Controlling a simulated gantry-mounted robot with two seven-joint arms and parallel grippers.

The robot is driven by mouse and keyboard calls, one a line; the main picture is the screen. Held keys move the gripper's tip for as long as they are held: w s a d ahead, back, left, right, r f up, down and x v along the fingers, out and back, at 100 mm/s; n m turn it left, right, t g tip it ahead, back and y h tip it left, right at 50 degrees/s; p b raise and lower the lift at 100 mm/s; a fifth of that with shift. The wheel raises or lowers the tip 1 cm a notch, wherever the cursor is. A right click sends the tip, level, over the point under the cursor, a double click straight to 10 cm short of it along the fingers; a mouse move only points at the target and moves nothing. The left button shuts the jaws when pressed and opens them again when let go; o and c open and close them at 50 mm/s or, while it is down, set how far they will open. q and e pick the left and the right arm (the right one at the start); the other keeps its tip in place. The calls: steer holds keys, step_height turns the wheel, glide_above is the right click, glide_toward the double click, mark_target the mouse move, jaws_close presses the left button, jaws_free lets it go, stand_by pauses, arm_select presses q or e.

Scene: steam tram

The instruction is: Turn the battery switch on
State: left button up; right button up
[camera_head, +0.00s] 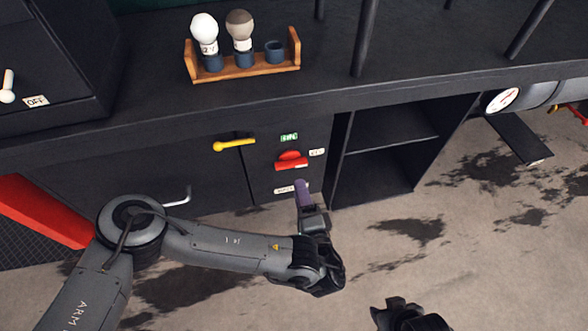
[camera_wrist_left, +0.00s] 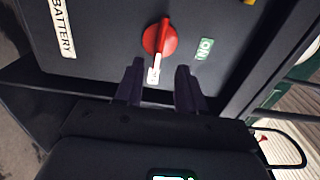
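The red battery switch (camera_head: 291,161) is on the dark cabinet front, below a green ON label (camera_head: 289,137) and left of a white OFF label (camera_head: 317,152). The BATTERY label (camera_head: 285,190) is below it. In the left wrist view the red switch (camera_wrist_left: 160,38) has its white-tipped end toward the OFF label (camera_wrist_left: 153,76); the green ON label (camera_wrist_left: 204,48) is at its right. My left gripper (camera_head: 302,187) is just below the switch; its fingers (camera_wrist_left: 159,82) are apart and empty, short of the knob. My right gripper (camera_head: 398,312) is low in the head view, its opening unclear.
A yellow handle (camera_head: 234,145) is on the cabinet left of the switch. An open shelf compartment (camera_head: 380,160) is to the right. A wooden rack (camera_head: 245,70) with bulbs stands on the ledge above. A gauge (camera_head: 503,100) is at far right. The floor below is clear.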

mark_target(292, 168)
arm_select(q)
steer(key=b+x, duration=0.2)
steer(key=x, duration=0.5)
steer(key=shift+s+a, duration=0.1)
steer(key=shift+a, duration=0.05)
steer(key=shift+b+x, duration=0.45)
steer(key=shift+x, duration=0.3)
jaws_close()
